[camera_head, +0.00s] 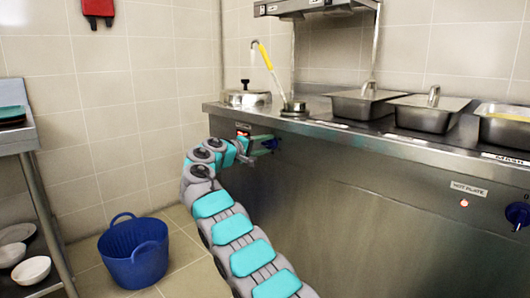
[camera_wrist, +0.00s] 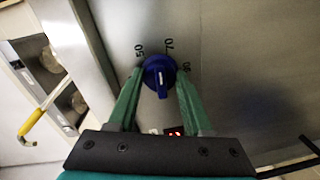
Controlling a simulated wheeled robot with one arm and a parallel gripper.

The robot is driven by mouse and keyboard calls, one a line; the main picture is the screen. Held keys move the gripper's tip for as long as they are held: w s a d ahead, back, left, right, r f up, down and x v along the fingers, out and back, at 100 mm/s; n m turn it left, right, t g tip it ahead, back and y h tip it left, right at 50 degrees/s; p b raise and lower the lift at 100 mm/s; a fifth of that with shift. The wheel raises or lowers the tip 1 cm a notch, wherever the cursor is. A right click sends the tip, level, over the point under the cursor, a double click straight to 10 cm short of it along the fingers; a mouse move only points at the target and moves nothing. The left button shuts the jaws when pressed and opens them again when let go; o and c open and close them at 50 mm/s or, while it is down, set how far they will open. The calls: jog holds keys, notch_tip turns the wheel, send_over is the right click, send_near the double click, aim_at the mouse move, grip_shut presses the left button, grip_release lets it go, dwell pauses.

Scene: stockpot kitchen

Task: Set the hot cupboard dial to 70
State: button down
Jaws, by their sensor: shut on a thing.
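The blue dial (camera_wrist: 152,70) is on a steel panel in the wrist view, with the marks 50, 70 and 90 around its upper side. A short white line shows on its face, running roughly up and down the picture; I cannot tell its exact setting. My gripper (camera_wrist: 160,82) has its green fingers on either side of the dial and is shut on it. A small red display (camera_wrist: 175,132) glows near the dial.
Lidded steel pans (camera_head: 365,104) and a yellow-handled utensil (camera_head: 265,56) are on the counter top. A blue tub (camera_head: 133,252) stands on the floor left of my arm.

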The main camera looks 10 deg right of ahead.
jog(key=m, duration=0.1)
jog(key=m+b, duration=0.1)
jog(key=m, duration=0.1)
jog(key=m+b, duration=0.1)
jog(key=shift+f+m, duration=0.3)
jog(key=shift+d, duration=0.1)
dwell(0.4)
jog(key=shift+c, duration=1.5)
grip_release()
jog(key=shift+r, duration=0.15)
jog(key=b+v, duration=0.1)
jog(key=v, duration=0.7)
jog(key=shift+b, duration=0.35)
jog(key=shift+d, duration=0.15)
